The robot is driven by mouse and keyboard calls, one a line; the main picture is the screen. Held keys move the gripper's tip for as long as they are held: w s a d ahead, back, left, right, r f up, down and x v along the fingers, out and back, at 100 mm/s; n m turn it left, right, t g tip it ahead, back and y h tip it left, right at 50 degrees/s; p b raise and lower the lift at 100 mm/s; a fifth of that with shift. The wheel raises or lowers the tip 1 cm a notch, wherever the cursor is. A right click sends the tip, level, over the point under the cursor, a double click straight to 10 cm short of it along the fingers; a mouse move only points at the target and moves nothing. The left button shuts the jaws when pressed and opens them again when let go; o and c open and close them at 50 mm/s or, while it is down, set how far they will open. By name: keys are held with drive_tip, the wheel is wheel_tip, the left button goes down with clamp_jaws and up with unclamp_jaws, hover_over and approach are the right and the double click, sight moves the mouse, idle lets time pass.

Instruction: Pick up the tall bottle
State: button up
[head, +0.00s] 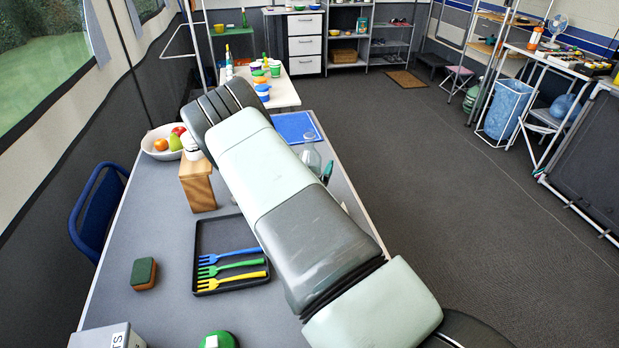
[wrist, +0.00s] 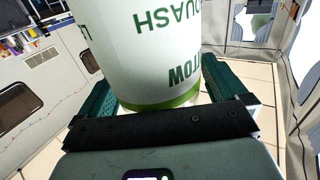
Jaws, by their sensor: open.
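A white cylinder with green lettering, including "SQUASH", and a green band (wrist: 150,45) fills the middle of the wrist view. It looks like the tall bottle; its end is cut off by the frame edge. My gripper (wrist: 160,85) is open, with one dark green finger on each side of it. I cannot tell whether either finger touches it. In the head view my arm hides the gripper. A small white object (head: 192,148) shows beside the arm; I cannot tell if it is the same bottle.
On the grey table (head: 170,240) stand a fruit bowl (head: 150,149), a wooden block (head: 197,186), and a clear bottle (head: 311,157) right of my arm. A black tray (head: 205,238) holds colored forks. A green-brown sponge (head: 144,273) lies at the left.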

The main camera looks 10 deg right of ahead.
drive_tip(key=c, duration=1.2)
drive_tip(key=shift+r, duration=0.2)
